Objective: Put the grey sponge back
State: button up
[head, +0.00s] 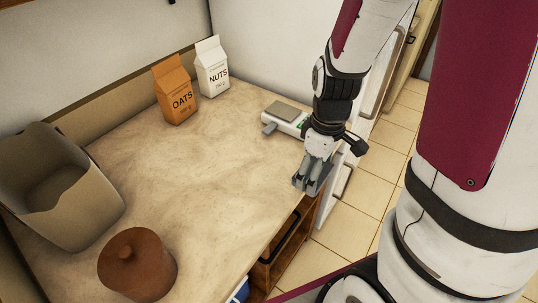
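I cannot pick out the grey sponge for certain. A small grey block (269,128) lies on the counter at the left front corner of a white scale, but I cannot tell what it is. My gripper (309,186) points down near the counter's right edge, in front of the scale. Its grey fingers look close together. I cannot tell whether anything is between them, as the view is small and from above.
The white scale with a grey plate (287,111) stands at the counter's right end. An oats carton (174,90), a nuts carton (211,67), a beige bin (85,212) and a brown lidded pot (137,268) stand leftward. The counter's middle (200,170) is clear. Open shelving (285,240) is below.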

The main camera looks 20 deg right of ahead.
send_over(273, 167)
jog(key=shift+a+f, duration=0.1)
jog(key=shift+f, duration=2.25)
jog(key=shift+f, duration=0.15)
jog(key=o, duration=1.2)
